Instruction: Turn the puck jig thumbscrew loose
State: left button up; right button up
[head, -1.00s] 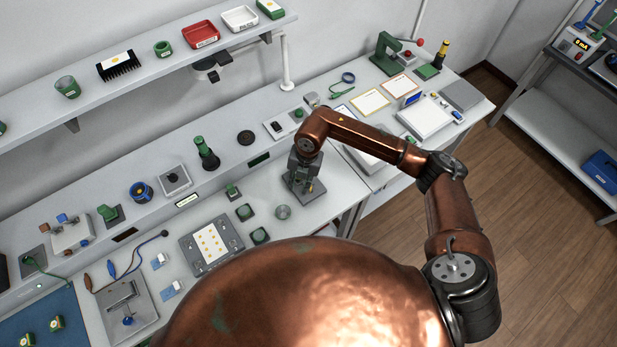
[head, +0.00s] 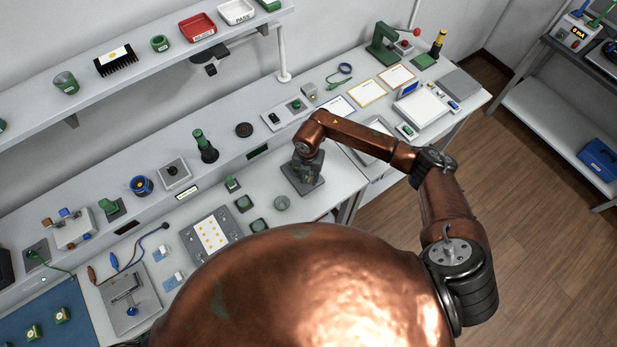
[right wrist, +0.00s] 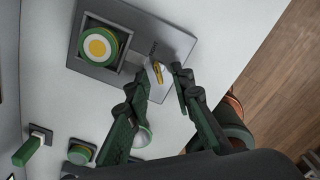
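The puck jig (right wrist: 95,72) is a grey block with a square pocket. A green puck with a white ring and yellow centre (right wrist: 97,47) sits in the pocket. The brass-coloured thumbscrew (right wrist: 158,72) is on the jig's side by a light grey block. My right gripper (right wrist: 164,79) is open, its dark fingertips on either side of the thumbscrew; whether they touch it I cannot tell. In the head view my right gripper (head: 307,160) points down over the jig's base (head: 316,184), hiding much of the jig. My left gripper is not in view.
A panel with yellow dots (head: 211,235) lies further left. The raised back ledge carries a dark green bottle-like piece (head: 204,147). The bench edge is close on the right.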

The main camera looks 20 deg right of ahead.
grip_shut()
dwell(0.5)
